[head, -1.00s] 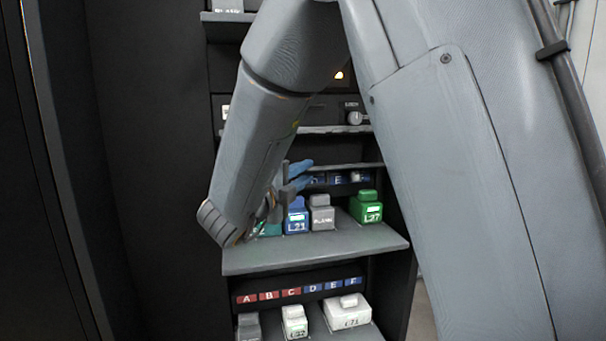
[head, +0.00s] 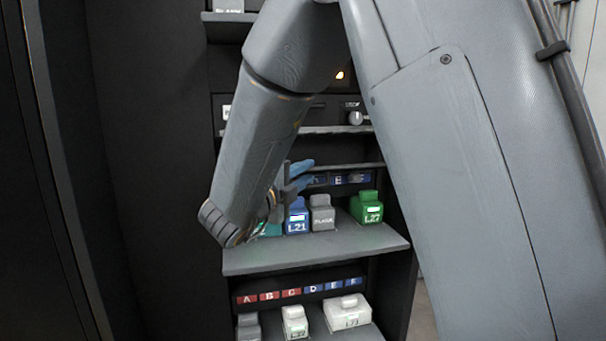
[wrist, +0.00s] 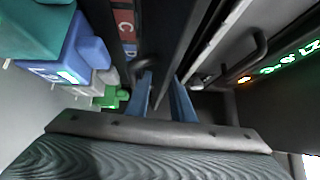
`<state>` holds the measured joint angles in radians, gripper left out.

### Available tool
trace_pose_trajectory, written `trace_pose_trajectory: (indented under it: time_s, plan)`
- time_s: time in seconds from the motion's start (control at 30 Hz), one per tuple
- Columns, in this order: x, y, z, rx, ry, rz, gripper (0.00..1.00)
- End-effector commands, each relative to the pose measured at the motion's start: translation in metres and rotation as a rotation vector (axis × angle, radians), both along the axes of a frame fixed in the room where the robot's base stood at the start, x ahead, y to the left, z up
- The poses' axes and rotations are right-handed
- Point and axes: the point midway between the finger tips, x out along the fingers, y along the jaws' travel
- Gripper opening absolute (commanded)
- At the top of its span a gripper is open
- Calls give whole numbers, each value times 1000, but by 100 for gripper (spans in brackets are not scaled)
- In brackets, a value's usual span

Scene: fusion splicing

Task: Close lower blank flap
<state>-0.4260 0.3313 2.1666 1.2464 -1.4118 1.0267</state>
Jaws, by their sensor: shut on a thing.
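The lower flap (head: 350,166) is a thin dark plate sticking out of the cabinet just above the lettered strip of the middle shelf. It also shows in the wrist view as a long dark panel (wrist: 178,50). My gripper (head: 302,173) is at the flap's left end, partly hidden by my own arm. Its blue fingers (wrist: 165,98) lie on both sides of the panel's edge, shut on it. The wrist housing hides part of the contact.
Below stand a blue L21 block (head: 297,220), a grey block (head: 322,217) and a green L27 block (head: 367,210) on the middle shelf (head: 320,250). Another plate (head: 338,130) juts out above, below a knob (head: 355,117). A lower shelf holds pale blocks (head: 347,312).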

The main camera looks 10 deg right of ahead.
Motion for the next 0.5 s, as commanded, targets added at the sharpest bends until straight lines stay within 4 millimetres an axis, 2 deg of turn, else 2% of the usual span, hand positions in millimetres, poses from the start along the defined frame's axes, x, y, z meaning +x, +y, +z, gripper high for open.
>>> trace_pose_trajectory:
  time_s: [0.27, 0.3, 0.5]
  plan:
    - [3, -2, 1, 1, -4, -2, 0]
    - [3, -2, 1, 2, -3, -2, 28]
    - [1, 2, 1, 1, -3, 4, 29]
